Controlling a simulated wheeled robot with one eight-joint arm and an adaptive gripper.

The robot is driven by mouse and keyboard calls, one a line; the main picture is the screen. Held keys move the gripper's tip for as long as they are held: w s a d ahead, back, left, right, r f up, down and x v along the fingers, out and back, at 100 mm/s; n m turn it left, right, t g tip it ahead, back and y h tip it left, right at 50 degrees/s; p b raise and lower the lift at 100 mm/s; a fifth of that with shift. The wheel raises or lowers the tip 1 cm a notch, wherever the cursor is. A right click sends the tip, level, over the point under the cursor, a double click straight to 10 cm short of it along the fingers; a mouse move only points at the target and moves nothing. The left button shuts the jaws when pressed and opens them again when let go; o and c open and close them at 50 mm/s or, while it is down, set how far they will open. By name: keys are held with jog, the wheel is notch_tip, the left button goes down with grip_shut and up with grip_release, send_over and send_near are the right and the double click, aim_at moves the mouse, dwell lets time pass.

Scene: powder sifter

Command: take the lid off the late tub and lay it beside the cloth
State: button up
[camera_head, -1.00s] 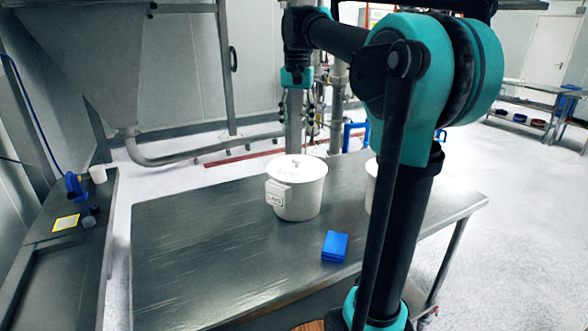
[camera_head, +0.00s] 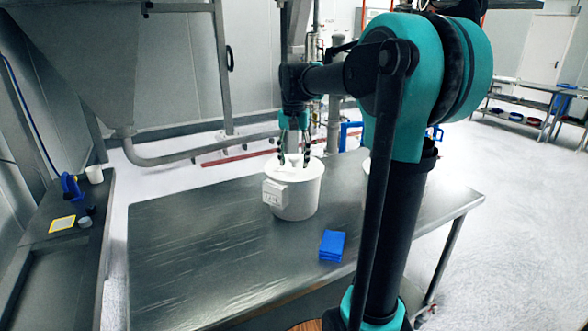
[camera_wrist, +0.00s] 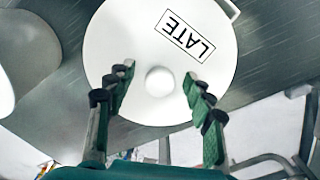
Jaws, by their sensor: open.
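The late tub (camera_head: 297,200) is a white round tub with a label block on its side, standing upright on the steel table. Its white lid (camera_wrist: 108,35) is on it and carries a "LATE" label and a round knob (camera_wrist: 159,82). My gripper (camera_head: 293,160) points down over the lid. In the wrist view my gripper (camera_wrist: 155,88) is open, with one finger on each side of the knob and a gap to it on both sides. The cloth (camera_head: 332,245) is a folded blue stack on the table, in front of the tub and to its right.
A second white tub (camera_head: 367,170) stands to the right, mostly hidden behind my arm; a white tub also shows at the wrist view's left edge. The steel table (camera_head: 200,250) is bare left of the cloth. A side bench (camera_head: 50,250) holds small items.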

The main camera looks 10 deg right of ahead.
aim_at(294, 157)
grip_shut()
dwell(0.3)
notch_tip(294, 157, up, 20)
dwell(0.8)
